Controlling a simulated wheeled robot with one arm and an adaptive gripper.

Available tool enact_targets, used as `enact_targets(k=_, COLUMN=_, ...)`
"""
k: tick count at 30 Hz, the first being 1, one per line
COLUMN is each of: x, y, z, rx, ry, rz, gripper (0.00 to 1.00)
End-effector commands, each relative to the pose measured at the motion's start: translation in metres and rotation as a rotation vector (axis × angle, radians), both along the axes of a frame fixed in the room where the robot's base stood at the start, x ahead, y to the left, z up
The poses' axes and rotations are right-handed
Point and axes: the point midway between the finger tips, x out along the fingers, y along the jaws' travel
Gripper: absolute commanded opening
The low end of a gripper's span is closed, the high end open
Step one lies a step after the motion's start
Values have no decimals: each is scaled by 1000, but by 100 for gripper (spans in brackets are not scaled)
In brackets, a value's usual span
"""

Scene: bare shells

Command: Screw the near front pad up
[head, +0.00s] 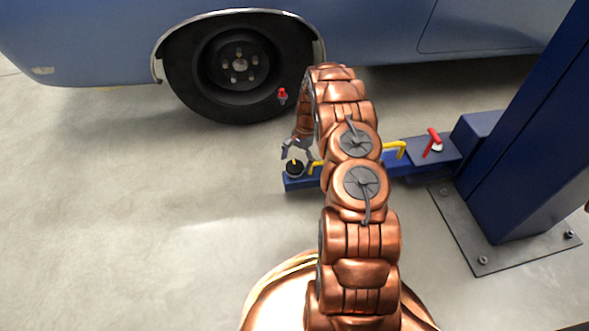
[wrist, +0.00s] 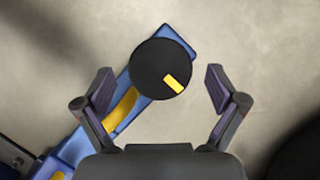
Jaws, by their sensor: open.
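The near front pad is a round black disc with a yellow mark (wrist: 152,66), on the free end of a blue lift arm (wrist: 180,36). In the head view the pad (head: 295,168) sits at the left end of the blue lift arm (head: 292,184). My gripper (wrist: 160,88) is open, with one finger on each side of the pad and clear space between fingers and pad. In the head view my gripper (head: 297,151) is just above the pad. The pad's underside and screw are hidden.
A blue car (head: 100,45) with a black wheel (head: 238,65) stands behind. A red-topped item (head: 282,96) is near the tyre. Yellow handles (head: 394,149) and a red lever (head: 432,142) sit along the lift arm. A blue post (head: 525,130) stands at right. Floor at left is clear.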

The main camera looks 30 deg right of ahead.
Motion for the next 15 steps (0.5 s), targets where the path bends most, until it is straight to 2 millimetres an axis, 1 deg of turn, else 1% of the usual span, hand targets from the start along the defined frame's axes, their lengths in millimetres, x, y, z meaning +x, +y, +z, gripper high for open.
enact_targets(k=1, x=-2, y=2, z=-9, rx=1, ry=2, rz=-1, gripper=95)
enact_targets(k=4, x=-3, y=5, z=-17, rx=0, ry=0, rz=0, gripper=95)
enact_targets(k=13, x=-2, y=7, z=-19, rx=-2, ry=-2, rz=0, gripper=95)
enact_targets(k=14, x=-2, y=7, z=-19, rx=-2, ry=-2, rz=0, gripper=93)
enact_targets(k=15, x=-2, y=7, z=-19, rx=-2, ry=-2, rz=0, gripper=89)
